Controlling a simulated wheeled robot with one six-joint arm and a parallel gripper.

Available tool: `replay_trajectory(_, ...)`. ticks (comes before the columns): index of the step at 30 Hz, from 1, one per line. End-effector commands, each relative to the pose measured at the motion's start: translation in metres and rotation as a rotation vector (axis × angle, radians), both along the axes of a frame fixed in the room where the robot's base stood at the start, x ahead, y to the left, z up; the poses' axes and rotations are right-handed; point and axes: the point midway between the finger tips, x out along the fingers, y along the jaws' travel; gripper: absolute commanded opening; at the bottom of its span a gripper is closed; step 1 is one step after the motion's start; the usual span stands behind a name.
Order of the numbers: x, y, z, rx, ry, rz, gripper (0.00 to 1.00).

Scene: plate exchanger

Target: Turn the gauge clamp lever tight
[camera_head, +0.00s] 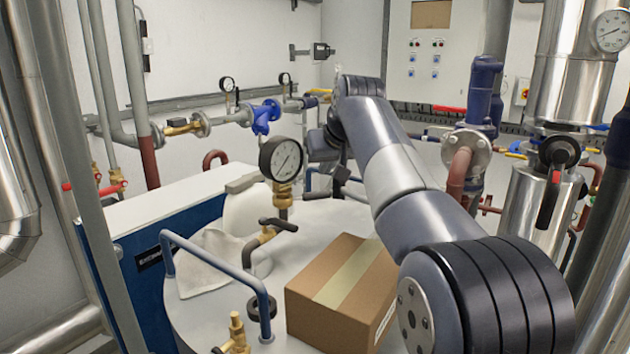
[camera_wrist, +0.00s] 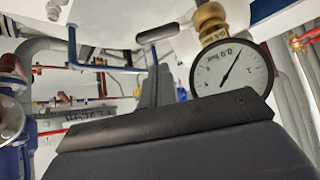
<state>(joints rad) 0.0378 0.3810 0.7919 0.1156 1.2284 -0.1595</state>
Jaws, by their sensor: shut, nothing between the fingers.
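The round pressure gauge (camera_head: 281,160) stands on a brass fitting (camera_head: 282,193) above the tank top. Below it a black lever (camera_head: 278,224) lies roughly crosswise on the pipe. In the wrist view the gauge (camera_wrist: 232,70) appears inverted at the right, and a dark lever (camera_wrist: 157,33) shows at the top middle. My gripper (camera_wrist: 158,80) is shut and empty, its fingers pointing toward the lever with a visible gap. In the head view my gripper (camera_head: 340,176) is small and dark, right of the gauge and apart from it, partly obscured.
A cardboard box (camera_head: 342,290) sits on the tank top in front of the lever. A blue handrail (camera_head: 215,262) and a white cloth (camera_head: 207,262) lie to the left. A flanged blue pipe fitting (camera_head: 482,90) stands behind my arm at right.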

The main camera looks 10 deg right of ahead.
Motion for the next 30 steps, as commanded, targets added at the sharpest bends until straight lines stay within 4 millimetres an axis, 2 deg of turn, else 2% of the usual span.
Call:
replay_trajectory(16,0.057,0.008,-0.062,0.001,0.003,0.001,0.0)
replay_trajectory(22,0.065,0.009,-0.071,0.001,0.0,0.0,0.0)
replay_trajectory(30,0.065,0.009,-0.072,0.001,0.0,0.0,0.0)
